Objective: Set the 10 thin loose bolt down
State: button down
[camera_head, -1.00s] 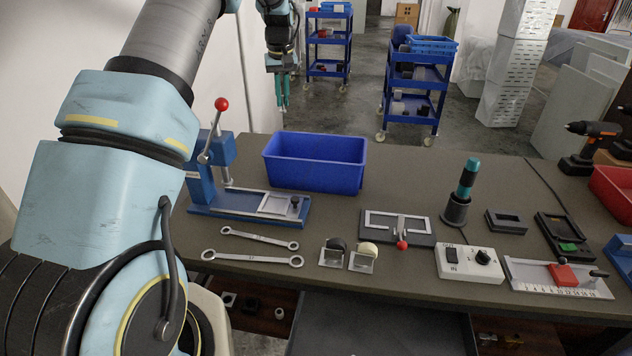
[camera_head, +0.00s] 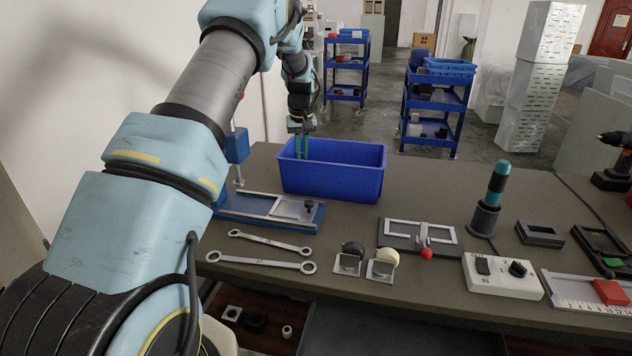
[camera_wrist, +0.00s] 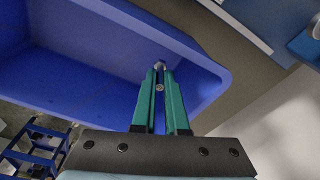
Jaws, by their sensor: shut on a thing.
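My gripper (camera_head: 301,148) is at the left part of the blue bin (camera_head: 335,182), pointing down, with its green fingers seen against the bin's inner side in the head view. In the wrist view the two green fingers (camera_wrist: 161,78) are close together, shut on a small silver bolt (camera_wrist: 159,65) at their tips. Much of the bolt is hidden between the fingers, and it is too small to make out in the head view. The blue bin's inside (camera_wrist: 100,45) fills much of the wrist view; I cannot tell how far the bolt is above its floor.
A blue lever press (camera_head: 238,150) stands left of the bin. Two wrenches (camera_head: 262,260), two small roller holders (camera_head: 382,264), a framed fixture (camera_head: 420,236) and a switch box (camera_head: 502,277) lie in front. Blue carts (camera_head: 437,105) stand behind the table.

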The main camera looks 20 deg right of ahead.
notch_tip(320, 180, down, 7)
jog(key=shift+f+p, duration=0.15)
jog(key=shift+p, duration=0.75)
jog(key=shift+f, duration=0.1)
jog(key=c, duration=0.9)
grip_release()
jog(key=shift+c, duration=0.2)
notch_tip(320, 180, up, 12)
jog(key=s+b, duration=0.1)
jog(key=b, duration=0.1)
jog(key=shift+s+b, duration=0.35)
jog(key=shift+s, duration=0.05)
jog(key=shift+a, duration=0.1)
